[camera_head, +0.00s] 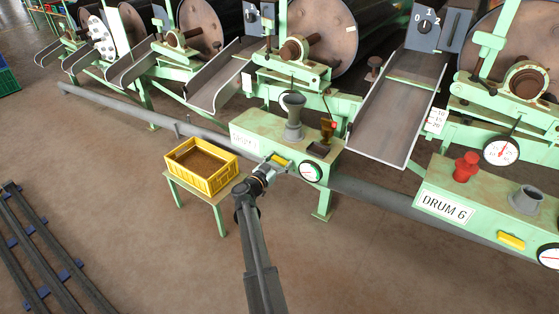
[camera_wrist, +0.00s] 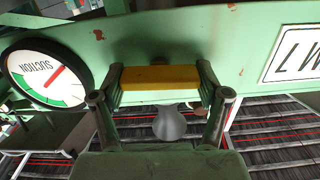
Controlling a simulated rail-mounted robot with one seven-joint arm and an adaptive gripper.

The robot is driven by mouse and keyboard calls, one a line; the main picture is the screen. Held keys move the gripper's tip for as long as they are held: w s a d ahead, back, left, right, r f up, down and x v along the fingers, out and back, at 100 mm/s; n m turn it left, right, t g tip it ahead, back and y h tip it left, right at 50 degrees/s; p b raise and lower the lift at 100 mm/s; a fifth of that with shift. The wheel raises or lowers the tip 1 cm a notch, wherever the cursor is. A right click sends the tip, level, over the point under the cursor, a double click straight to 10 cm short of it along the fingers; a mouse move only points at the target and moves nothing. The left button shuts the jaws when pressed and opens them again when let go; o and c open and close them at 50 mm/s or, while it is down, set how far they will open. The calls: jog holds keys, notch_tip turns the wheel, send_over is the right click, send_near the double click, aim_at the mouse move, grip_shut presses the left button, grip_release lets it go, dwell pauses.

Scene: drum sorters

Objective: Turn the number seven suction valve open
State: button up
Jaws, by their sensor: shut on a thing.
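The suction valve's yellow handle (camera_head: 282,159) is on the front of the green drum 7 box (camera_head: 270,138). In the wrist view the handle (camera_wrist: 160,78) is a horizontal yellow bar between my fingers. My gripper (camera_head: 271,166) reaches the box front. In the wrist view my gripper (camera_wrist: 160,95) is shut on the handle, with a finger at each end. A round suction gauge (camera_head: 311,172) with a red needle and a green band is right of the handle; it also shows at the left of the wrist view (camera_wrist: 45,73). The handle's pivot is hidden.
A yellow crate (camera_head: 231,177) on a green stand is close left of my arm. A grey funnel (camera_head: 292,115) and a lever (camera_head: 327,130) stand on the box. The drum 6 box (camera_head: 480,208) is at the right.

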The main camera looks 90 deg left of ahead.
jog(key=m+p, duration=0.2)
jog(key=shift+r+m, duration=0.15)
jog(key=shift+m, duration=0.25)
jog(key=m+p, duration=0.1)
jog(key=m, duration=0.3)
jog(key=shift+w+m, duration=0.1)
jog(key=shift+m, duration=0.2)
jog(key=m, duration=0.4)
jog(key=shift+f, duration=0.25)
jog(key=shift+m+b, duration=0.6)
jog(key=shift+m, duration=1.5)
jog(key=o, duration=1.2)
jog(key=shift+w, duration=0.1)
jog(key=shift+c, duration=0.2)
jog(key=shift+d, duration=0.1)
